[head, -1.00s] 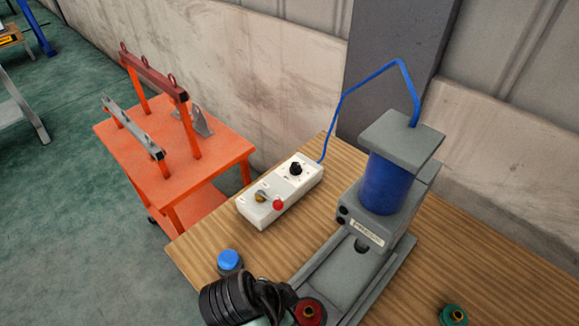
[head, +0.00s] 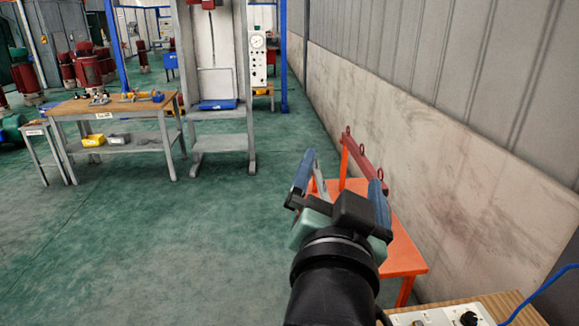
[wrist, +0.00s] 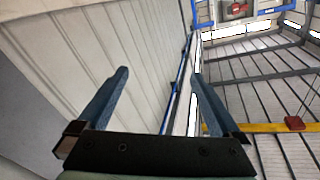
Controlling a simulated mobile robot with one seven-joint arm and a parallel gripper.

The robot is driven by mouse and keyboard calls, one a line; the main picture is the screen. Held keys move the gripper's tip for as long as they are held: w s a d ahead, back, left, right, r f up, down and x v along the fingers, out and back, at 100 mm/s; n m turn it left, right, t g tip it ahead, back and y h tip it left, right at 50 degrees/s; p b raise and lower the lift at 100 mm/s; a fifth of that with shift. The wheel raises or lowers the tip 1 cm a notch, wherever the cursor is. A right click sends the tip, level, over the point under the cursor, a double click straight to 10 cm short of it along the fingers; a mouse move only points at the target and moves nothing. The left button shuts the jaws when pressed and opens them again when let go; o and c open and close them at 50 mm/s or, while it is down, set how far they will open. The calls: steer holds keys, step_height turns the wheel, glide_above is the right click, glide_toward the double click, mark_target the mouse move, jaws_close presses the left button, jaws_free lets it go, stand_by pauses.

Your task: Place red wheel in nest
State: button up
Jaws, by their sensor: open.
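My gripper (head: 342,168) is raised in front of the orange cart, with its two blue fingers spread apart. In the wrist view the open fingers (wrist: 160,74) have nothing between them and point up toward the wall and ceiling. No red wheel and no nest show in either current view. Of the wooden bench (head: 505,301), only a corner shows at the lower right in the head view, with part of the white control box (head: 442,316) on it.
The orange cart (head: 408,260) with a dark red lifting bar (head: 366,160) stands by the wall, partly behind my gripper. A grey frame with a blue tray (head: 217,104) and a wooden workbench (head: 110,102) stand farther back. Green floor (head: 150,240) at the left is clear.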

steer(key=s+a+r+n+t+y, duration=0.1)
steer(key=s+a+r+n+t, duration=0.1)
steer(key=r, duration=0.5)
steer(key=s+a+r+n+t+y, duration=0.1)
steer(key=s+a+r+n+t, duration=0.1)
steer(key=s+r+t, duration=0.2)
steer(key=s+a+r+n+t+y, duration=0.1)
steer(key=s+r, duration=0.4)
steer(key=r, duration=0.6)
steer(key=shift+s+a+n+t+y, duration=0.4)
steer(key=shift+a+n+t, duration=0.5)
steer(key=shift+t, duration=0.3)
steer(key=shift+f, duration=0.1)
